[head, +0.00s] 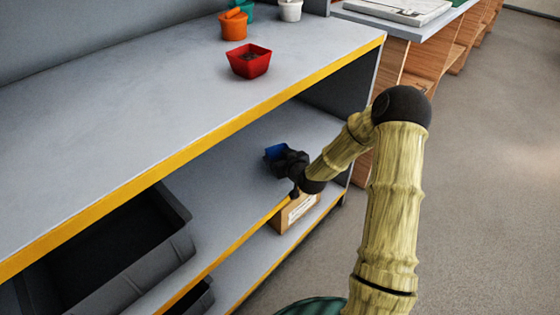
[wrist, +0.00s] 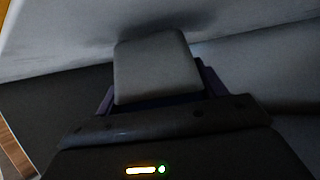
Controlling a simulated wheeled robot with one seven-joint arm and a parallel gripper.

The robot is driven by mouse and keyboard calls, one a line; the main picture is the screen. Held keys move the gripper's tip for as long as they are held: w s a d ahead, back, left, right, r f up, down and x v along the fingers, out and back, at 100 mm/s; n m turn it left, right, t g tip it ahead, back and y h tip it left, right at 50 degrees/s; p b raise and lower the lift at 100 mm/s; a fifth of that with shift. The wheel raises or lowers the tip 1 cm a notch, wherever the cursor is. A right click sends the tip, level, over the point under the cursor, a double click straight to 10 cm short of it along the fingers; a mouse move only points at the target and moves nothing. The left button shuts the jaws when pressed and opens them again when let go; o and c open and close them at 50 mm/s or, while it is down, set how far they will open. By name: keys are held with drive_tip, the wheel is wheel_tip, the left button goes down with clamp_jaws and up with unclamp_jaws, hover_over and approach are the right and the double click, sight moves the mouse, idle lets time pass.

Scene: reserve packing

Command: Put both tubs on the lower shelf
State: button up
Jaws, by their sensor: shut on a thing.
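A blue tub (head: 275,151) is at the right part of the shelf level (head: 232,192) below the top surface. My gripper (head: 284,158) is shut on it and covers most of it. I cannot tell whether the tub touches the board. In the wrist view a grey finger (wrist: 155,68) hides most of the tub, and dark blue-purple edges of the tub (wrist: 213,82) show beside it. A red tub (head: 249,65) with dark contents stands upright on the top surface (head: 150,108), apart from my gripper.
An orange pot (head: 233,26), a teal container (head: 245,10) and a white container (head: 290,11) stand farther back on top. A dark grey crate (head: 175,250) fills the left of the blue tub's level. A cardboard box (head: 297,211) sits below. Yellow edges front the shelves.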

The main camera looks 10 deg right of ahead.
drive_tip(key=shift+f, duration=0.3)
drive_tip(key=shift+f, duration=0.2)
drive_tip(key=o, duration=1)
drive_tip(key=shift+c, duration=0.2)
drive_tip(key=shift+r, duration=0.15)
drive_tip(key=shift+s+r, duration=0.15)
drive_tip(key=shift+s, duration=0.05)
drive_tip(key=p+v, duration=0.3)
drive_tip(key=v, duration=0.8)
drive_tip(key=shift+s+d, duration=0.15)
drive_tip(key=shift+s, duration=0.15)
